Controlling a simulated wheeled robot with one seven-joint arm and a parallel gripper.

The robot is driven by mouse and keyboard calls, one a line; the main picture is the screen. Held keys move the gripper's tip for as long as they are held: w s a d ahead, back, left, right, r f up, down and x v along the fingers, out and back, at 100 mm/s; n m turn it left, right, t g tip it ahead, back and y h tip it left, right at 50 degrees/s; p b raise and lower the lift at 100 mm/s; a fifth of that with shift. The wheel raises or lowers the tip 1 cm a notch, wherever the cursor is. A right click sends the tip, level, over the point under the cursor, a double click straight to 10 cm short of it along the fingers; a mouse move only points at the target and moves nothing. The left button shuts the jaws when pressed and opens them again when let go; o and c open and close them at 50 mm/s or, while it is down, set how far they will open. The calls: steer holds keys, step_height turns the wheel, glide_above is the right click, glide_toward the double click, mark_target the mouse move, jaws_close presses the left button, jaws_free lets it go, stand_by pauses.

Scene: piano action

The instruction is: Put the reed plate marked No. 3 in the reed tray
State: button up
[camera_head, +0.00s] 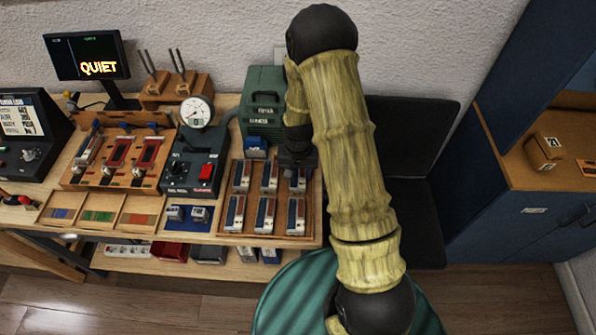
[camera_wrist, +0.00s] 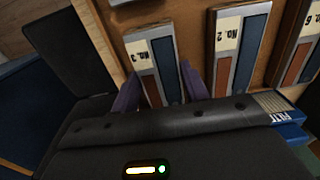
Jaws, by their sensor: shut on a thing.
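The reed plate marked No. 3 (camera_wrist: 150,62) has a silver frame, a white label and red-brown and blue strips. In the wrist view it stands between the two purple fingers of my gripper (camera_wrist: 160,72), which is shut on it. In the head view my gripper (camera_head: 297,160) is over the back right corner of the wooden reed tray (camera_head: 278,240), and the plate (camera_head: 298,182) shows just below it. It lies in line with the other plates. I cannot tell whether it touches the tray floor.
The plate marked No. 2 (camera_wrist: 238,45) is close beside it, with another plate (camera_wrist: 300,50) beyond. Several plates (camera_head: 265,214) fill the tray's other places. A blue box (camera_wrist: 290,132) and a green case (camera_head: 262,100) stand behind the tray. A gauge box (camera_head: 190,172) is to its left.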

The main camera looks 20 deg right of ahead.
mark_target(298, 175)
steer(key=shift+f, duration=0.15)
steer(key=o, duration=0.7)
steer(key=shift+o, duration=0.2)
step_height(298, 175, up, 12)
steer(key=b, duration=0.2)
steer(key=shift+r, duration=0.2)
steer(key=s+r+n+t, duration=0.1)
steer(key=s+r, duration=0.2)
steer(key=s, duration=0.4)
steer(key=s+r+n+t, duration=0.1)
steer(key=s+r+n, duration=0.1)
steer(key=s+r, duration=0.2)
steer(key=s, duration=0.3)
steer(key=shift+s+n+t, duration=0.25)
steer(key=shift+n+t, duration=0.05)
